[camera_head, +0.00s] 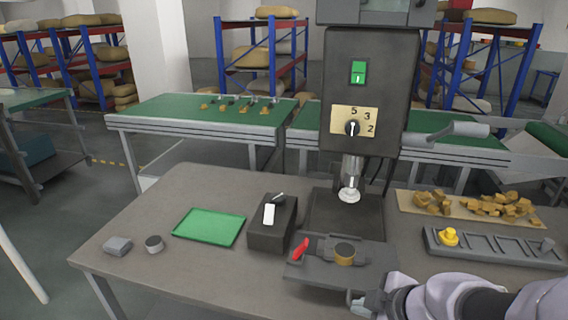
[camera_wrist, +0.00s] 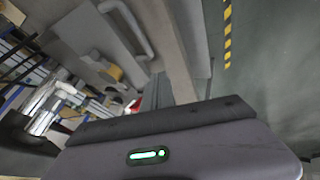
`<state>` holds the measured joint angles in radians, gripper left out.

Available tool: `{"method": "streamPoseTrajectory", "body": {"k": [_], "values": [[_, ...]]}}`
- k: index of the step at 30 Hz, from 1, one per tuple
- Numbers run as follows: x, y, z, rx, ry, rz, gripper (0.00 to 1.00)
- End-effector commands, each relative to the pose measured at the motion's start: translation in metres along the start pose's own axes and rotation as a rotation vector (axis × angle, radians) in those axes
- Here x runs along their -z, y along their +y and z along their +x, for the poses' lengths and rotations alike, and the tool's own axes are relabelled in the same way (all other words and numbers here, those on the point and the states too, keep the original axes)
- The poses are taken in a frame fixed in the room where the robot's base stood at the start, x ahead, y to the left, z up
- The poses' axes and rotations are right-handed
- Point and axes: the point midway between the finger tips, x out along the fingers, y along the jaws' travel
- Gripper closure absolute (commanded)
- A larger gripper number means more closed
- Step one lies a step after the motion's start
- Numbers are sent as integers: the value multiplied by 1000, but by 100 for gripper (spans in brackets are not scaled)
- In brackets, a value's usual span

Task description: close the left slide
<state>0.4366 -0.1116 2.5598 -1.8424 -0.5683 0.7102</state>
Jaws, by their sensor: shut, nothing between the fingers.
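No part is plainly marked as the left slide. A dark flat fixture plate (camera_head: 312,273) lies on the bench below the press, with a red lever (camera_head: 301,249) and a round brass-topped part (camera_head: 344,253) on it. My gripper (camera_head: 362,302) is at the plate's front edge, low at the bench's front; I cannot tell whether it touches. It is shut and holds nothing. In the wrist view a grey panel with a pale loop handle (camera_wrist: 128,28) shows at the upper left, beside a grey beam. My gripper's dark body fills the bottom of that view.
The press (camera_head: 368,80) stands behind the plate. A dark switch block (camera_head: 271,236) and a green tray (camera_head: 209,227) are to the left. A grey slotted rack (camera_head: 495,247) with a yellow knob and a board of brown pieces (camera_head: 468,205) are to the right.

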Motion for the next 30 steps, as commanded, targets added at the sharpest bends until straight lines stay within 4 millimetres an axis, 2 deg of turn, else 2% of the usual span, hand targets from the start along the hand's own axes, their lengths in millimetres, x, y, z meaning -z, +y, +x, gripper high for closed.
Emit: {"method": "streamPoseTrajectory", "body": {"k": [3,7,11,15,19,30], "values": [[0,-2,27,6,1,1,100],[2,0,45,6,1,4,100],[0,-1,75,5,-2,2,100],[0,22,84,-2,-1,-2,100],[0,33,90,-4,0,-1,100],[1,36,91,-3,0,-1,100]]}}
